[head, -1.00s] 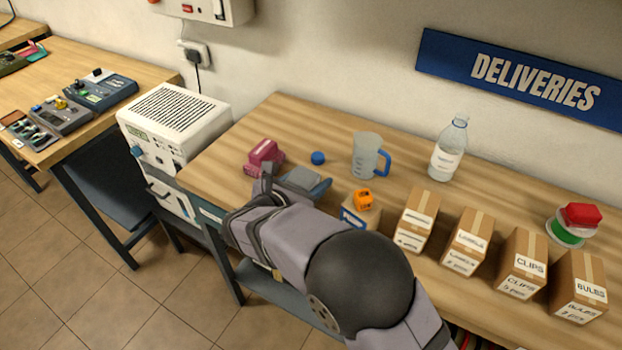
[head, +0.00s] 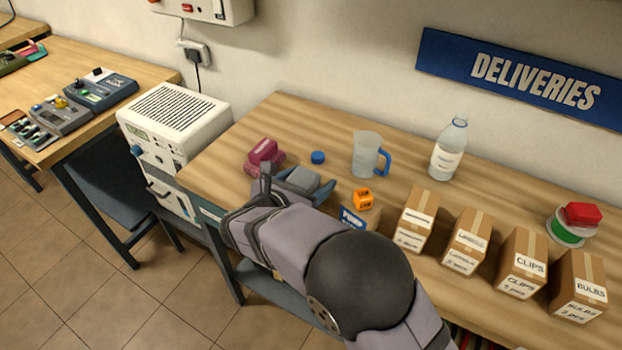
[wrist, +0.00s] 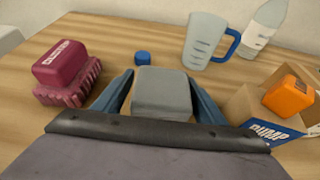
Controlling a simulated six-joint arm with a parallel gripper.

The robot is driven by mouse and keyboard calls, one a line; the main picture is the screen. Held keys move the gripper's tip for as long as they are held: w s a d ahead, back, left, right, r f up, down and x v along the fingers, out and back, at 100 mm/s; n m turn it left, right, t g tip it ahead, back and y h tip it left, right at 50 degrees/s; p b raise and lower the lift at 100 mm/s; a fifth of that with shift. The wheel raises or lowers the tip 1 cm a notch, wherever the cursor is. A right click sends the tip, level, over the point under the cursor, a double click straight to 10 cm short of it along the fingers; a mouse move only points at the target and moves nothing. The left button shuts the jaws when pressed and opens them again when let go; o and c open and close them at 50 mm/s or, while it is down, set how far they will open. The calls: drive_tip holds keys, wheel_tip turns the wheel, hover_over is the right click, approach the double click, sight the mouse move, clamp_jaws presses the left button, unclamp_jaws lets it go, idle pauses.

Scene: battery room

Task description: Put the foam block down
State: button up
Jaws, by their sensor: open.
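The foam block, a grey block with rounded edges (head: 303,179), is on the wooden table near its front left edge. In the wrist view the foam block (wrist: 162,93) sits between the two blue fingers of my gripper (wrist: 162,100). The fingers are spread, with a gap visible on each side of the block. In the head view my gripper (head: 292,184) is low at the table, and my arm hides part of it. The underside of the block is hidden.
A maroon block on a ribbed maroon base (wrist: 66,72) is close on the left. A blue cap (head: 318,157) and a jug (head: 366,154) stand behind. An open carton (wrist: 250,105) with an orange cube (head: 363,198) is close on the right. Several labelled boxes (head: 467,240) line the front.

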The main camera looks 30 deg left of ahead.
drive_tip(key=b+v, duration=0.1)
drive_tip(key=v, duration=1)
drive_tip(key=shift+s+r, duration=0.15)
drive_tip(key=shift+s, duration=0.15)
